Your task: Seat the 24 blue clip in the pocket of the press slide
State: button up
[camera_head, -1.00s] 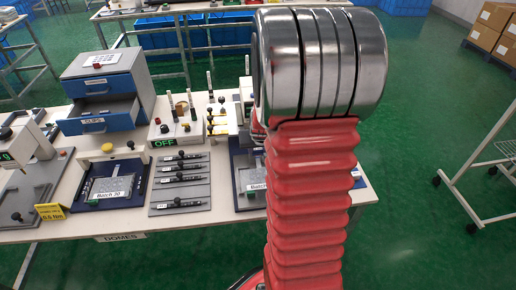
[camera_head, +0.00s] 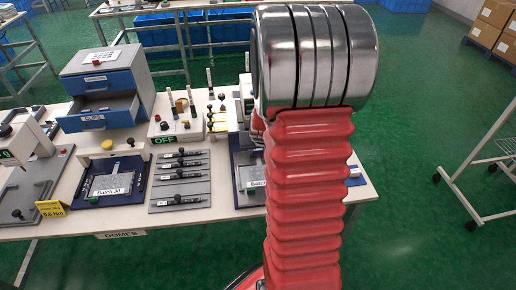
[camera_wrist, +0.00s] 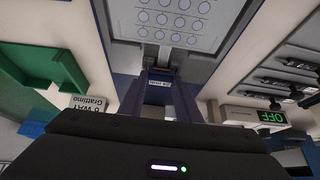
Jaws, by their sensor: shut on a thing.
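My gripper (camera_wrist: 160,98) shows in the wrist view, its two fingers shut on a small blue clip (camera_wrist: 161,83) with a printed label. The clip lies just below the edge of a grey plate with rows of round marks (camera_wrist: 165,22); I cannot tell whether they touch. In the head view my gripper and the clip are hidden behind my arm. I cannot make out the pocket for certain. A white bridge with a yellow knob (camera_head: 107,145) stands behind a blue-framed tray labelled Batch 30 (camera_head: 80,197) in the head view; whether this is the press slide is unclear.
A grey cabinet (camera_head: 100,62) has an open drawer labelled CLIPS (camera_head: 95,122). A box showing OFF (camera_head: 165,140) and a rack of black tools (camera_head: 180,205) stand mid-table. A second blue tray (camera_head: 247,199) lies beside my arm. A green bin (camera_wrist: 30,55) is left in the wrist view.

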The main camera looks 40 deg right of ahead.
jog(key=o, duration=1)
jog(key=shift+o, duration=0.4)
jog(key=shift+s+r, duration=0.1)
jog(key=shift+r, duration=0.15)
jog(key=v, duration=1.3)
jog(key=shift+a, duration=0.1)
jog(key=s+a+r+n+y, duration=0.1)
jog(key=s+a+r+n, duration=0.1)
jog(key=a, duration=0.7)
jog(key=s+a+r+n+y, duration=0.1)
jog(key=s+a+r, duration=0.3)
jog(key=a, duration=0.5)
jog(key=s+a+r+n+y, duration=0.1)
jog(key=s+a+r+n, duration=0.2)
jog(key=a, duration=0.6)
jog(key=shift+s+a+r+n+t, duration=0.3)
jog(key=shift+s+r+n, duration=0.1)
jog(key=shift+s, duration=0.1)
